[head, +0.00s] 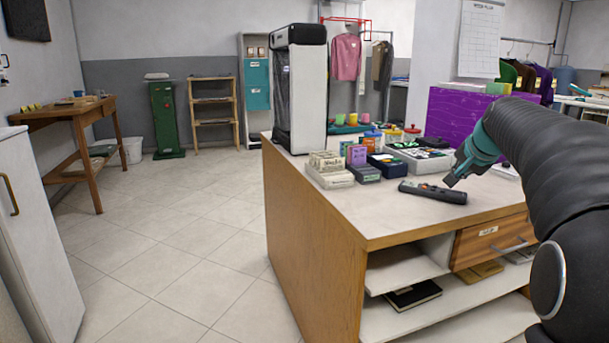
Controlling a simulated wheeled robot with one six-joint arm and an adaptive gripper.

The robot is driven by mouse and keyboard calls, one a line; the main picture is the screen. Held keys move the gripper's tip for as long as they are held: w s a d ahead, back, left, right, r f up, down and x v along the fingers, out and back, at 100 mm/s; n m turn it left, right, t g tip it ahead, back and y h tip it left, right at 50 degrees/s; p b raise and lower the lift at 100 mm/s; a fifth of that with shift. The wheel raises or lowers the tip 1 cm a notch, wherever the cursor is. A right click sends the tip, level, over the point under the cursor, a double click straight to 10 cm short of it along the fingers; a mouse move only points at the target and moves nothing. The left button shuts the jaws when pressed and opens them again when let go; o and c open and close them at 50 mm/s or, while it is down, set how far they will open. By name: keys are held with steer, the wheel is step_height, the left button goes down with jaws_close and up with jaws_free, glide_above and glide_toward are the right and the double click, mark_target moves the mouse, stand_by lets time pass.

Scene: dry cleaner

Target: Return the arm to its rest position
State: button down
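My arm comes in from the right edge in a black ribbed sleeve and reaches over the wooden counter (390,222). My gripper (452,178) is small in view at the arm's end, past a teal section, and points down to the left over the counter top. Its fingers are dark and partly hidden by the wrist, so I cannot tell whether they are apart. A dark handheld device (433,192) lies on the counter just below and left of the fingertips. Contact between them cannot be made out.
Small boxes (330,170), an open tray (420,156) and a tall black-and-white unit (300,90) stand on the counter. A purple box (455,115) is behind my wrist. A white cabinet (38,235) is at left. The tiled floor (190,235) between is clear.

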steer(key=s+a+f+n+g, duration=0.3)
steer(key=s+a+f, duration=0.1)
steer(key=s+f, duration=0.6)
steer(key=s+a+f+n, duration=0.2)
steer(key=s+a, duration=0.3)
steer(key=s, duration=0.4)
steer(key=s+a+f+n, duration=0.2)
steer(key=s+a, duration=0.3)
steer(key=s, duration=0.3)
steer(key=s+a+f+n, duration=0.2)
steer(key=s+a+f, duration=0.2)
steer(key=s, duration=0.5)
steer(key=shift+s+a+f+n+g+y, duration=0.3)
steer(key=shift+a+n+y, duration=0.1)
steer(key=shift+a, duration=0.45)
